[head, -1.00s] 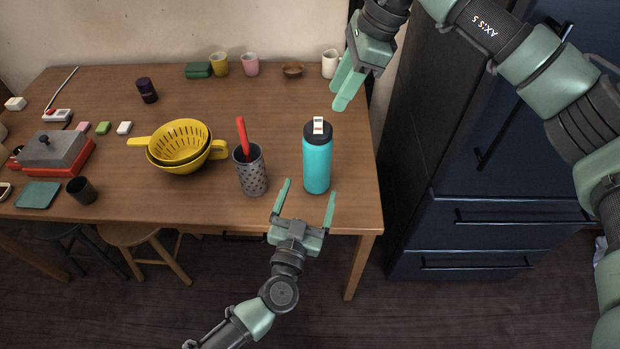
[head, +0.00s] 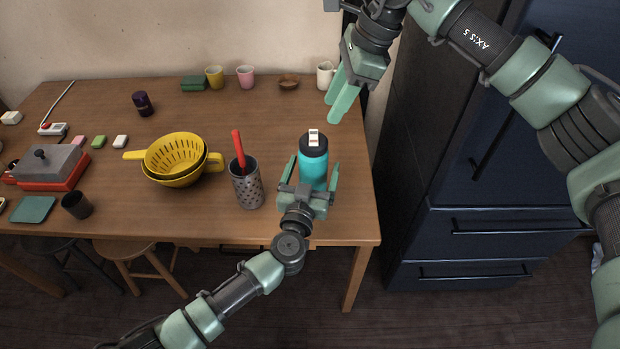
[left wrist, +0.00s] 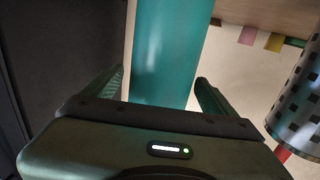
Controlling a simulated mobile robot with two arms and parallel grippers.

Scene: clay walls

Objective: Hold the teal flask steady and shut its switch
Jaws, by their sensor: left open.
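The teal flask (head: 313,170) stands upright near the table's front right edge. Its dark lid carries a white switch (head: 314,138) with a small red mark. My left gripper (head: 311,172) is open, with one finger on each side of the flask body. In the left wrist view the flask (left wrist: 165,50) rises between the two fingers (left wrist: 160,88), with gaps visible at both sides. My right gripper (head: 334,108) is empty and looks open, seen obliquely. It hangs above and behind the flask, near the table's right edge.
A grey perforated holder (head: 247,186) with a red-handled utensil stands close left of the flask. Yellow colanders (head: 176,160) sit further left. A white mug (head: 325,75) stands at the back right. A dark blue fridge (head: 500,180) is right of the table.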

